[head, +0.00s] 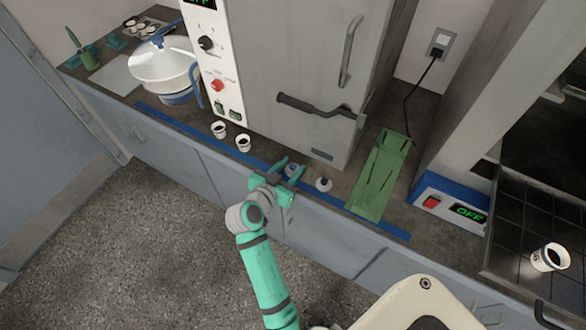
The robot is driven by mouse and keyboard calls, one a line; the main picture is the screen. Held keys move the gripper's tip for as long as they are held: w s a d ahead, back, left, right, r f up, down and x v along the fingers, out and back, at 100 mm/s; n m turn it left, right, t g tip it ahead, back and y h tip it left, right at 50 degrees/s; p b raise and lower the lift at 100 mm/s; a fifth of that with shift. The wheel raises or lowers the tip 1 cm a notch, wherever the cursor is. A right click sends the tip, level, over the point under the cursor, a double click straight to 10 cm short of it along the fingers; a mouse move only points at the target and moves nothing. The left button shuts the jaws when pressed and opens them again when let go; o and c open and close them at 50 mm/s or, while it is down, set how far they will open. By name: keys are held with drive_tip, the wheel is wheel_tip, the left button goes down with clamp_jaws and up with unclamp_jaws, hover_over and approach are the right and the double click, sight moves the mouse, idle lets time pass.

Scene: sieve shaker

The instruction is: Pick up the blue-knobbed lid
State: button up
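A small pale lid with a blue knob (291,170) is on the counter near its front edge, below the grey cabinet door. My gripper (294,166) reaches in over the counter edge from the front. Its two teal fingers are spread apart, one on each side of the blue-knobbed lid. The fingers partly hide the lid, and I cannot tell whether they touch it. A second small white lid with a dark knob (323,185) sits just to the right of my gripper.
Two small cups (219,130) (243,143) stand left of my gripper. A green tray (378,178) lies to the right. The grey cabinet (290,70) with its handles rises behind. A white pot (165,66) is at the far left; another cup (549,257) is at right.

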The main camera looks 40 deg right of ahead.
drive_tip(key=shift+w+d+f, duration=0.2)
drive_tip(key=shift+d+f, duration=0.1)
drive_tip(key=shift+d, duration=0.3)
clamp_jaws()
